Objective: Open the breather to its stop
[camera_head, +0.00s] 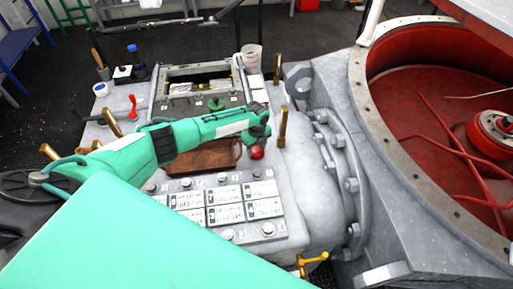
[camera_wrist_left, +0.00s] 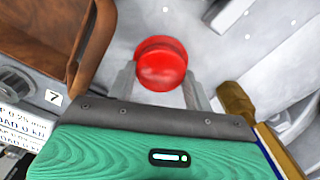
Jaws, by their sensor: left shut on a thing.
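A glossy red round knob (camera_head: 257,154) sits on the grey machine top, just right of a brown wooden tray. It also shows in the left wrist view (camera_wrist_left: 161,63). No readable label beside it names it as the breather. My left gripper (camera_head: 257,143) reaches it from the left and above. In the left wrist view its two grey fingers (camera_wrist_left: 161,84) stand on either side of the knob, shut on it. How far the knob is turned or raised cannot be told. My right gripper is not in view.
The wooden tray (camera_head: 224,158) lies close to the gripper. Brass posts (camera_head: 282,128) stand nearby on the right. White label plates (camera_head: 224,195) and bolts cover the front. A red lever (camera_head: 133,108) stands at the left, a brass tap (camera_head: 313,260) at the front.

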